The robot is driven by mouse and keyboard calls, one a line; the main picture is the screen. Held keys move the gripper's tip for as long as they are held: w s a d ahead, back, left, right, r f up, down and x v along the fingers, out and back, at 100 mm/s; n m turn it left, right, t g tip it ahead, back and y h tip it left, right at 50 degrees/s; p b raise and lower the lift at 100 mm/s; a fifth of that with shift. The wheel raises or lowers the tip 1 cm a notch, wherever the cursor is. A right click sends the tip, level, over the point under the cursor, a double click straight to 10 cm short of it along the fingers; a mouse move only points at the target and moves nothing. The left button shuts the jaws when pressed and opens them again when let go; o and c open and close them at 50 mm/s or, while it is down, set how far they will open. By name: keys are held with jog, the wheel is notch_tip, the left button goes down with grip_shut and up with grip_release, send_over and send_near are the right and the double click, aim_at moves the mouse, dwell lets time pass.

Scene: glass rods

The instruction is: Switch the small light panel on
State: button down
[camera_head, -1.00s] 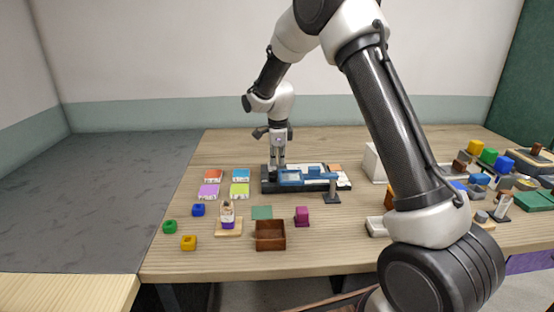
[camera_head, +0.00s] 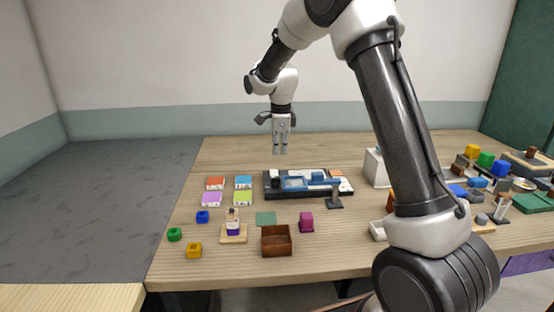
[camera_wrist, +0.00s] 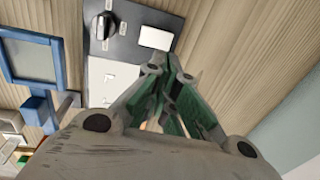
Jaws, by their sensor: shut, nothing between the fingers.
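A dark panel board (camera_head: 345,191) lies on the table in the head view, with a black knob (camera_head: 275,180) near its left end and a blue frame on it. In the wrist view the board (camera_wrist: 128,47) carries the black knob (camera_wrist: 103,25) with a pale pointer mark. A small plain white panel (camera_wrist: 155,38) sits beside the knob; I cannot tell whether it is lit. My gripper (camera_head: 280,152) points down above and behind the board's left end, apart from it. Its fingers (camera_wrist: 164,65) are shut and empty.
Several coloured tiles (camera_head: 216,184) lie left of the board. A brown open box (camera_head: 276,241), a magenta block (camera_head: 306,222) and small coloured blocks stand in front. A white box (camera_head: 374,168) is to the right, near my arm. The table behind the board is clear.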

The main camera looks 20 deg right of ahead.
notch_tip(320, 180, up, 7)
dwell(0.3)
jog(key=shift+w, duration=0.1)
